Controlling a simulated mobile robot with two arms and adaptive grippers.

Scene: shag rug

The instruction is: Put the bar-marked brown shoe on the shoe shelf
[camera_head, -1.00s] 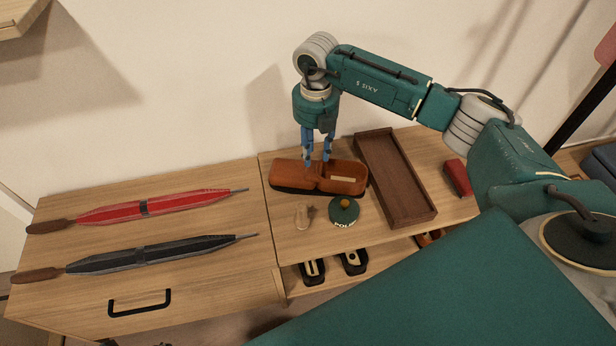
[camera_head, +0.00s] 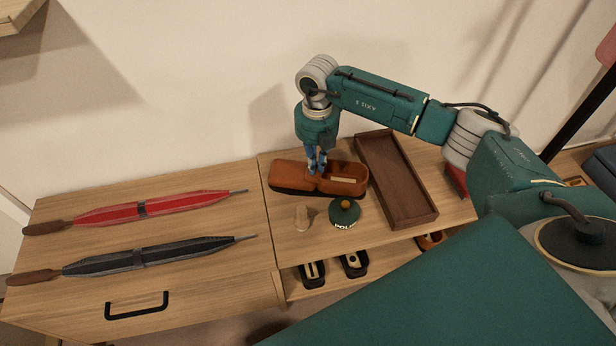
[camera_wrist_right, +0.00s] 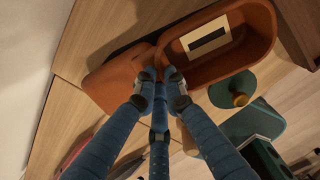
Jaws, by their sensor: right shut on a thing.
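The brown shoe (camera_head: 290,176) lies on the cabinet top near the wall, its toe to the left. My left gripper is not in view.
Right of the brown shoe is a long brown tray (camera_head: 396,180). In front are a green polish tin (camera_head: 345,213) and a small wooden peg (camera_head: 302,217). A red object (camera_head: 456,181) is partly behind my arm. Red (camera_head: 150,208) and black (camera_head: 150,256) umbrellas lie left.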

